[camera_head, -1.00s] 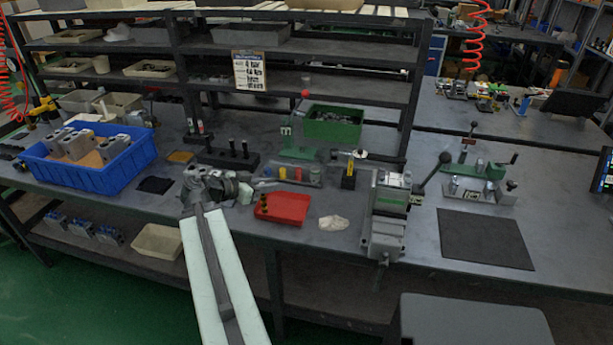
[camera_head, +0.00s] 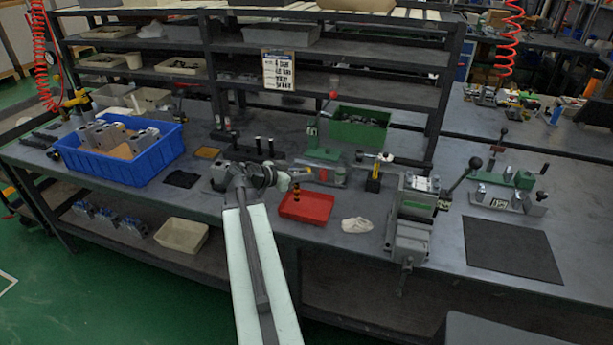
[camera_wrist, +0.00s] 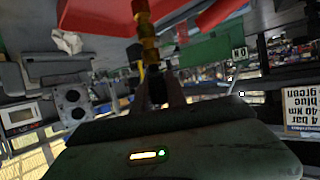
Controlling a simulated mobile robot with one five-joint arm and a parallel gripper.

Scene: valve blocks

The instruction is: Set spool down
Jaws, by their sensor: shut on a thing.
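The spool (camera_wrist: 148,42), a slim stepped part in brass and black, is held between the fingers of my gripper (camera_wrist: 157,82) in the wrist view. In the head view the spool (camera_head: 296,192) hangs upright below my gripper (camera_head: 287,181), in line with the left part of the red tray (camera_head: 318,212). The tray also shows in the wrist view (camera_wrist: 100,16), beyond the spool's end. I cannot tell whether the spool touches the tray floor. My gripper is shut on the spool, and its fingers hide the held end.
A blue bin (camera_head: 160,158) with grey valve blocks stands at the left. A crumpled pale cloth (camera_head: 357,225) lies right of the red tray, beside a grey vise (camera_head: 408,235). A green bin (camera_head: 345,128) stands behind. A dark mat (camera_head: 512,248) lies bare at the right.

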